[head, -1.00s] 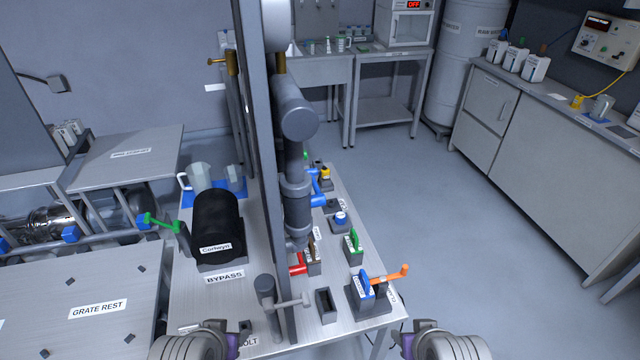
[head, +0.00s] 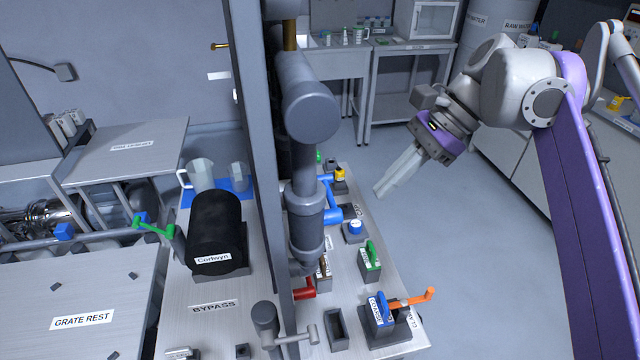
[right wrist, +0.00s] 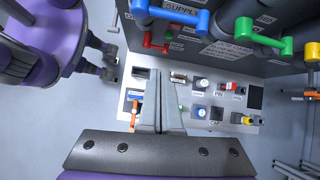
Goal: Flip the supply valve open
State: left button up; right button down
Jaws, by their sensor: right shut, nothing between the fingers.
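In the right wrist view, a blue valve handle (right wrist: 172,18) sits at the top by a pipe, next to a plate lettered SUPPLY (right wrist: 181,9). In the head view, blue handle parts (head: 333,214) show beside the grey vertical pipe on the bench's right side; the frame partly hides that area. My right gripper (head: 378,193) is shut and empty, in the air right of the blue parts and apart from them. Its closed fingers show in the right wrist view (right wrist: 160,86), below the blue handle in the picture. My left gripper cannot be made out.
The bench carries an orange lever (head: 412,299), a green-handled block (head: 371,258) and a black cylinder (head: 214,228). A tall grey post (head: 256,150) splits the bench. Open floor lies right of it.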

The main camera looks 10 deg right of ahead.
jog(key=shift+w+a+r+m+y, duration=0.1)
jog(key=shift+w+r+m+y, duration=0.1)
jog(key=shift+w+r+m, duration=0.25)
jog(key=shift+w+a+r+m+y, duration=0.15)
jog(key=shift+w+r+y, duration=0.1)
jog(key=shift+r, duration=0.4)
jog(key=a+f, duration=0.3)
jog(key=a, duration=0.4)
jog(key=shift+s+f, duration=0.15)
jog(key=shift+f, duration=0.2)
jog(key=shift+s, duration=0.1)
